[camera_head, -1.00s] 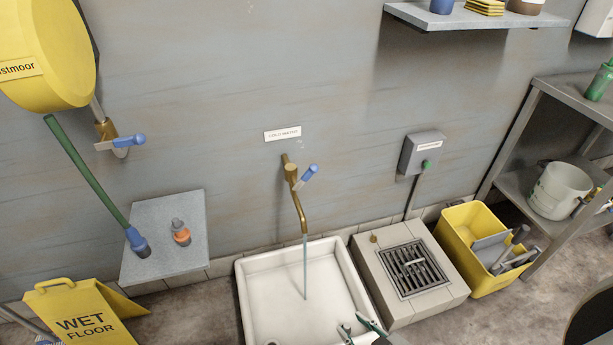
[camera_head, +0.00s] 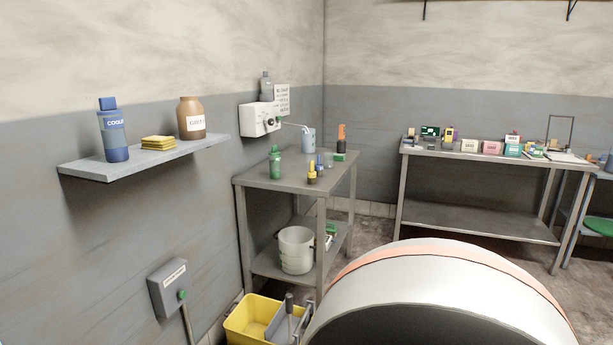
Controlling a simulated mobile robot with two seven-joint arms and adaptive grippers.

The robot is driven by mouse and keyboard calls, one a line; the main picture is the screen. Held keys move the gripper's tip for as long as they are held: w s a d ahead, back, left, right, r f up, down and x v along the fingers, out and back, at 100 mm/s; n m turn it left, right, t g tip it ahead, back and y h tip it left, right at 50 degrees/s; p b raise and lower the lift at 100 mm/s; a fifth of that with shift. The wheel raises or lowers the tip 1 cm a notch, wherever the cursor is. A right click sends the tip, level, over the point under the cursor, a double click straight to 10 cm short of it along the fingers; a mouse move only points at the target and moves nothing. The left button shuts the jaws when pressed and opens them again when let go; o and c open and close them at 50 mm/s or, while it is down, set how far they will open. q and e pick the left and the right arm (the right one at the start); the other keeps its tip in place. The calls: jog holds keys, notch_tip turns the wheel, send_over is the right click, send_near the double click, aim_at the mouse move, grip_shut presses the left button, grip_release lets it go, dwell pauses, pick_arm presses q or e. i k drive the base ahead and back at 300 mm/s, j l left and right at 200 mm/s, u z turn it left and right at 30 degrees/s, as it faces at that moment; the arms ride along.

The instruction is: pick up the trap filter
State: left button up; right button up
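I cannot make out a trap filter in this view. Neither of my grippers shows. The long steel table (camera_head: 475,230) at the back right carries several small boxes and packets, too small to identify surely.
A large white rounded body with an orange band (camera_head: 440,265) blocks the lower right. A yellow bucket (camera_head: 248,322) stands below the table, and a white pail (camera_head: 296,250) sits on its lower shelf. A wall shelf (camera_head: 100,168) juts out left.

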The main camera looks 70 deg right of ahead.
aim_at(319, 167)
jog(key=z, duration=2.25)
jog(key=u, duration=0.45)
jog(key=j+u, duration=0.15)
jog(key=u, duration=0.8)
jog(key=i+j+u, duration=0.1)
jog(key=u, duration=0.35)
jog(key=k+z, duration=0.1)
jog(key=z, duration=1.8)
jog(key=i+j, duration=0.05)
jog(key=j, duration=0.05)
